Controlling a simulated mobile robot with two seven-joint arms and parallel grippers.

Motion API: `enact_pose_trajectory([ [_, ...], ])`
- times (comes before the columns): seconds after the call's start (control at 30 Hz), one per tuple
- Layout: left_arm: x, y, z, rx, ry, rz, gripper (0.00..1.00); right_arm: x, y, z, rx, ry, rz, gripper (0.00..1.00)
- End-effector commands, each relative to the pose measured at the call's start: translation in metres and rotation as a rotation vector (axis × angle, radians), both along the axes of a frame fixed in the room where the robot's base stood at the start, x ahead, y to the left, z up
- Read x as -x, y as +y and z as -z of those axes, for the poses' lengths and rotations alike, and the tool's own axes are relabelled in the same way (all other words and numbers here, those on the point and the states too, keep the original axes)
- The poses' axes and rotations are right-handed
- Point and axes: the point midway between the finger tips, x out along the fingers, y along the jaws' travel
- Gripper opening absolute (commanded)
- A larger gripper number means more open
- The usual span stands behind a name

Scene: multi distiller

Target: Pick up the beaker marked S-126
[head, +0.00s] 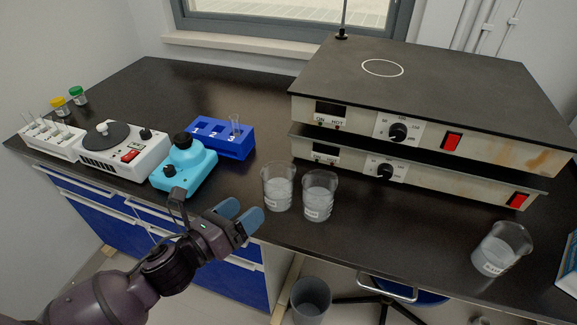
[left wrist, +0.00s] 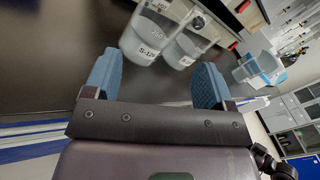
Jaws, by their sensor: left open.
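The beaker marked S-126 (left wrist: 146,38) is clear glass with a pale content, and its label is readable in the left wrist view. It appears to be the left beaker (head: 278,188) of a close pair near the bench's front edge in the head view. My left gripper (head: 241,214) is open and empty at the bench's front edge, just left of and in front of this beaker. In the left wrist view its blue fingers (left wrist: 160,78) are spread apart, with the beaker beyond them. The right gripper is not in view.
A second beaker (head: 319,196) stands close on the right; a third (head: 501,248) stands far right. Stacked hotplates (head: 420,100) stand behind. A blue rack (head: 222,138), turquoise device (head: 184,165) and white device (head: 124,152) stand left. Dark bench (head: 400,225) between right beakers is clear.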

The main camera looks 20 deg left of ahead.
Motion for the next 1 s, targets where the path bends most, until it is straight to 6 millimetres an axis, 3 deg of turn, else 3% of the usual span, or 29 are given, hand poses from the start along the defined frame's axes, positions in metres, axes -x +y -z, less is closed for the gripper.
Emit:
enact_pose_trajectory([
  [0.1,0.0,0.0,0.001,-0.185,-0.086,0.002,0.77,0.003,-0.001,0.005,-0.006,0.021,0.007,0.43],
  [0.3,0.0,0.0,0.0,-0.359,-0.171,0.006,0.77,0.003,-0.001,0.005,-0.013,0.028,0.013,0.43],
  [0.47,-0.005,-0.003,0.0,-0.392,-0.188,0.006,0.77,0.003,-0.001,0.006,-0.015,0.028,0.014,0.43],
  [0.8,-0.042,-0.019,0.001,-0.391,-0.187,0.007,0.77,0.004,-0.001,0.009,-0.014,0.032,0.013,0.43],
  [1.0,-0.051,-0.023,0.0,-0.389,-0.185,0.006,0.77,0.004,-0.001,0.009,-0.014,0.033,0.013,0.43],
])
